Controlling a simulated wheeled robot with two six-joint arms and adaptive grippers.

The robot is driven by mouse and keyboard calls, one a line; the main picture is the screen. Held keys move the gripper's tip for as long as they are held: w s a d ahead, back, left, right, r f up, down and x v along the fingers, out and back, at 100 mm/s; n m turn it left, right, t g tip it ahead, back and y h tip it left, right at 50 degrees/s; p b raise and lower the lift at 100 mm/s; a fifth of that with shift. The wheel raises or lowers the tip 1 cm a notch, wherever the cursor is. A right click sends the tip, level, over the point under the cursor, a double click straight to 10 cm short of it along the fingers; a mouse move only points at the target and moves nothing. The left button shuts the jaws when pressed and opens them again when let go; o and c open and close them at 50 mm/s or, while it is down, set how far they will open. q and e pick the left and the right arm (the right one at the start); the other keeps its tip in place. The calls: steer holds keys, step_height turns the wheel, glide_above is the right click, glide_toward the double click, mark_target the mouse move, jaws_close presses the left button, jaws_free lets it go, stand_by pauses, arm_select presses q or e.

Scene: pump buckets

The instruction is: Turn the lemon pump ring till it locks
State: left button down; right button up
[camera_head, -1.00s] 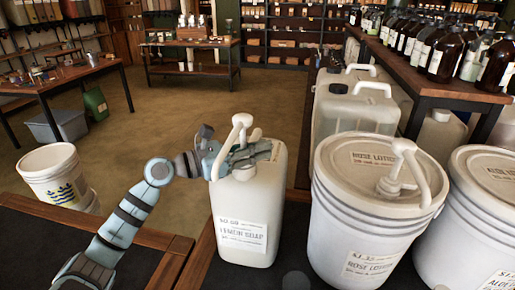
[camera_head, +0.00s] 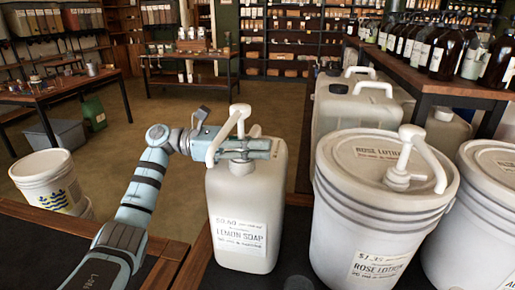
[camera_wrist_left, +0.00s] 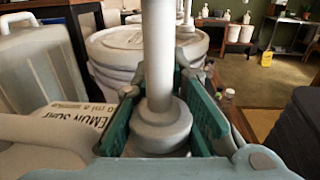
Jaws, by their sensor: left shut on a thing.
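The lemon soap jug (camera_head: 247,203) is a whitish, square-shouldered container with a "LEMON SOAP" label, standing upright in the head view. Its white pump (camera_head: 240,115) rises from the jug's neck, with the spout curving down to the left. The pump ring (camera_head: 241,167) is at the base of the stem, partly hidden by the fingers; it shows better in the left wrist view (camera_wrist_left: 161,130). My left gripper (camera_head: 245,149) lies level across the jug top, its green-grey fingers shut on the ring from both sides. My right gripper is not in view.
The rose lotion bucket (camera_head: 370,205) with its own pump (camera_head: 405,165) stands close to the right of the jug. Another white bucket (camera_head: 490,200) is at the right edge. Large jugs (camera_head: 355,110) stand behind. A white bucket (camera_head: 48,180) stands at left.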

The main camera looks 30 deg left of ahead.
arm_select(q)
steer(key=shift+s+m+g, duration=0.15)
steer(key=shift+m+g, duration=0.35)
steer(key=shift+g, duration=0.2)
steer(key=shift+f+h, duration=0.1)
steer(key=shift+h, duration=0.2)
steer(key=c, duration=1.6)
jaws_free()
steer(key=v, duration=0.7)
steer(key=shift+s+a, duration=0.1)
steer(key=shift+a, duration=0.2)
steer(key=shift+d, duration=0.15)
